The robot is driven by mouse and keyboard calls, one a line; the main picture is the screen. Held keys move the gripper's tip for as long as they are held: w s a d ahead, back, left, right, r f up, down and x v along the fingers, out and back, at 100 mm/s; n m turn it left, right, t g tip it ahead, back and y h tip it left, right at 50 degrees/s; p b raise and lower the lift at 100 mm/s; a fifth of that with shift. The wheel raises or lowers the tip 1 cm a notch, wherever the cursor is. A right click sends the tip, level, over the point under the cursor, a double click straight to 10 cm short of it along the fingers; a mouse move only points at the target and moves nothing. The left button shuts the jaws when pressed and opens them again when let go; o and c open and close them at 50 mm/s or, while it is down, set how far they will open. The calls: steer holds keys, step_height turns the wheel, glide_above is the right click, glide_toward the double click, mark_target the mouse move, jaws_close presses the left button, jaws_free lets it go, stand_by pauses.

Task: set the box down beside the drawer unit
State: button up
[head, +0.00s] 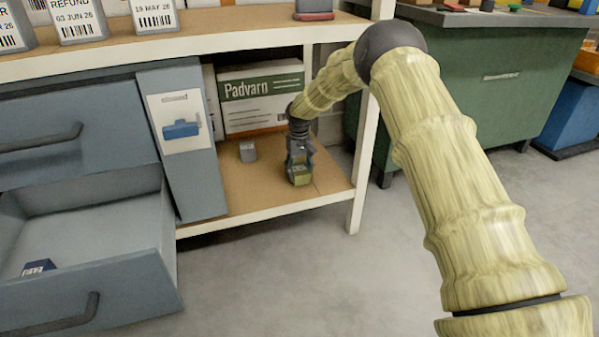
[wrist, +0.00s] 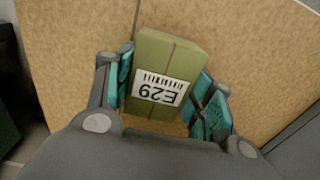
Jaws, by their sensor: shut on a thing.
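The box is small and olive green with a white label reading E29, upside down in the wrist view (wrist: 163,75). My gripper (head: 299,172) is shut on it, with a teal-padded finger on each side in the wrist view (wrist: 165,85). In the head view the green box (head: 301,176) is at the lower shelf's wooden surface; whether it touches the board I cannot tell. The blue-grey drawer unit (head: 75,125) stands to the left, its lower drawer (head: 95,225) pulled open with a small dark blue item (head: 38,267) inside.
A small grey box (head: 247,151) stands on the shelf (head: 240,190) between the gripper and the drawer unit. A large Padvarn carton (head: 262,98) is behind. A white post (head: 364,160) bounds the shelf at right. Bare shelf shows in front of the grey box.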

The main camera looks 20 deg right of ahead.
mark_target(299, 169)
steer(key=o, duration=1.1)
steer(key=shift+f, duration=0.15)
steer(key=shift+c, duration=0.2)
steer(key=shift+r+p, duration=2.3)
steer(key=shift+r, duration=1.6)
